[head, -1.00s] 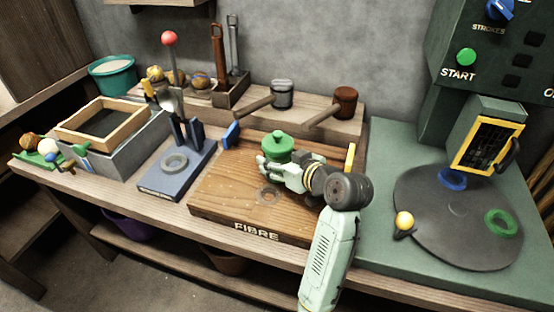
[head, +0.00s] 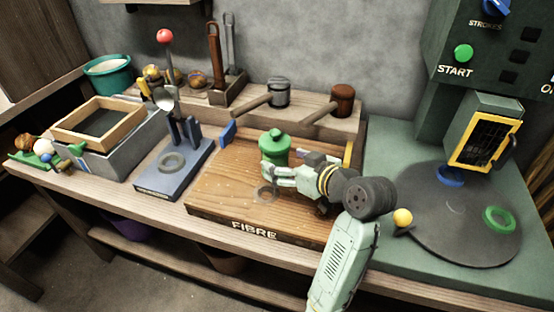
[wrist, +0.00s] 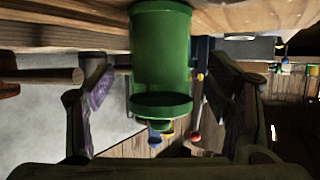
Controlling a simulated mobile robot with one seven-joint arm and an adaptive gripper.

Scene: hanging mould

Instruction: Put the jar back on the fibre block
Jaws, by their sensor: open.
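The green lidded jar (head: 274,147) stands upright on the wooden block marked FIBRE (head: 225,205), toward its back middle. My gripper (head: 272,170) is open, close to the jar on its right front side. In the wrist view the jar (wrist: 160,55) appears upside down between the two spread fingers of my gripper (wrist: 165,110), with gaps visible on both sides. The jar's base meets the wooden surface in that view. A faint grey ring (head: 264,194) lies on the block in front of the jar.
A blue stand with a grey ring (head: 172,162) is left of the block. Two mallets (head: 279,92) lie on the shelf behind. The dark round plate (head: 455,225) with a green ring (head: 499,219) is on the right. The block's front left is clear.

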